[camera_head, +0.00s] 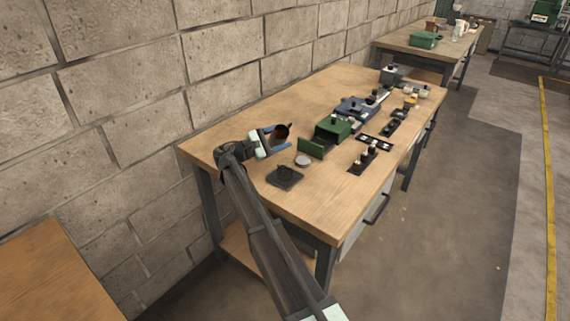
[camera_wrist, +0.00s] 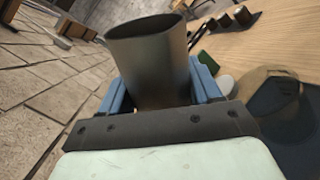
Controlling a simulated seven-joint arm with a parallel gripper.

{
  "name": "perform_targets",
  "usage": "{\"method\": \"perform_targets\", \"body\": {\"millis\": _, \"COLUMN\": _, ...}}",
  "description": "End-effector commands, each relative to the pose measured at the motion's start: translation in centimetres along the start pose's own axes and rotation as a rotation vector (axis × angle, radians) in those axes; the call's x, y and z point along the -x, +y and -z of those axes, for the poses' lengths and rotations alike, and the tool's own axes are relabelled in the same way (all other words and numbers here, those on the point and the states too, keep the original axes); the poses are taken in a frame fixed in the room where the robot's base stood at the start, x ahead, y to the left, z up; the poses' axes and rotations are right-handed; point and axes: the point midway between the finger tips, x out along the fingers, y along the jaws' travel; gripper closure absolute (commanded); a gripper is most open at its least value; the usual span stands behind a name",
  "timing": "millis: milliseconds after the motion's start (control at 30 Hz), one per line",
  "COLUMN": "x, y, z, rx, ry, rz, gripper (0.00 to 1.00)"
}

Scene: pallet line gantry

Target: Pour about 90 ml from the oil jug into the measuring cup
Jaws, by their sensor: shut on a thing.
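My gripper (camera_head: 272,139) is above the near left part of the workbench, its blue fingers closed around a dark grey, open-topped vessel, which I take to be the oil jug (camera_head: 281,131). In the wrist view the jug (camera_wrist: 150,65) sits between both blue fingers (camera_wrist: 158,90). Its mouth shows, but I cannot see any oil level. It looks tilted in the head view. A small pale round thing (camera_head: 303,160) stands on the bench right of and below the gripper; it may be the measuring cup, but it is too small to tell. No stream shows.
A black flat device (camera_head: 285,176) lies on the bench near the gripper. A green box (camera_head: 333,128) and an upright green panel (camera_head: 311,148) stand to the right. A block wall (camera_head: 120,110) runs along the left.

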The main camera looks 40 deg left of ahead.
Motion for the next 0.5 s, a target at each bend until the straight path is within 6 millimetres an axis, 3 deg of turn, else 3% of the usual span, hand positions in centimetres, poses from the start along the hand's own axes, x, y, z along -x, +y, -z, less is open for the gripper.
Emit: {"method": "perform_targets", "body": {"millis": 500, "x": 0.0, "y": -0.03, "z": -0.09, "rx": -0.083, "ry": -0.012, "rz": 0.0, "gripper": 0.78}}
